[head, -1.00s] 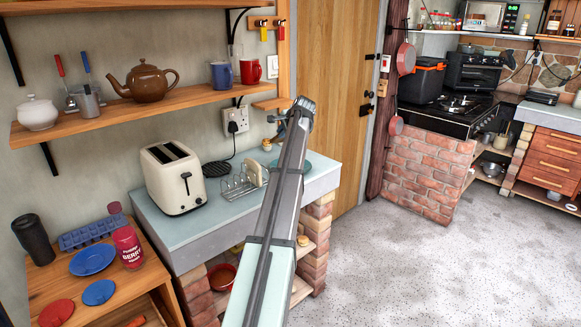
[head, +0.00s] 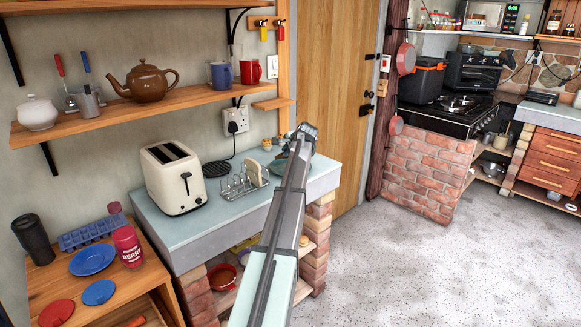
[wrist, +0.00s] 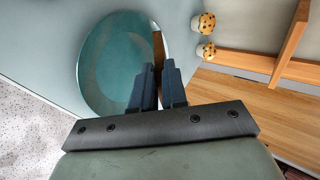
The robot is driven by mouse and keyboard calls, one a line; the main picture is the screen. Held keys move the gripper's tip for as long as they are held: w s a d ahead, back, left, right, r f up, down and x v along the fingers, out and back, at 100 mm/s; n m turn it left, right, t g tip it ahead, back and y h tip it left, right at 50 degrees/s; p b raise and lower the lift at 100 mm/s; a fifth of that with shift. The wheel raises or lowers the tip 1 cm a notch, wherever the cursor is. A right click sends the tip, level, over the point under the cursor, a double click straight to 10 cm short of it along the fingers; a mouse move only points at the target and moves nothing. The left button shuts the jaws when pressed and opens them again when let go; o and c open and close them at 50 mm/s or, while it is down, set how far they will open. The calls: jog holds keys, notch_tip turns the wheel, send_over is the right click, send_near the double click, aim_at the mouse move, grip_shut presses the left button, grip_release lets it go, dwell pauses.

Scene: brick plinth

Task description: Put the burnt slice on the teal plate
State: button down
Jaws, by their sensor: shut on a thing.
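The teal plate (wrist: 105,62) lies on the pale worktop and fills the upper left of the wrist view. In the head view the teal plate (head: 279,165) is mostly hidden behind my arm. My gripper (wrist: 164,72) is shut on the burnt slice (wrist: 158,44), whose narrow brown edge shows beyond the fingertips, over the plate's right side in the wrist view. I cannot tell whether the slice touches the plate. In the head view the slice is not clear behind my arm.
A toast rack (head: 240,186) with a pale slice (head: 252,173) stands left of the plate, beside the cream toaster (head: 174,177). Two spotted cups (wrist: 205,51) stand near the plate by the wall. A wooden shelf (head: 150,113) hangs above.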

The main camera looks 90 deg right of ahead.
jog(key=shift+f, duration=1)
jog(key=c, duration=1.3)
grip_release()
jog(key=shift+a+r, duration=0.1)
jog(key=v, duration=0.7)
jog(key=shift+s+a+r, duration=0.15)
jog(key=shift+a+r, duration=0.1)
jog(key=shift+r, duration=0.1)
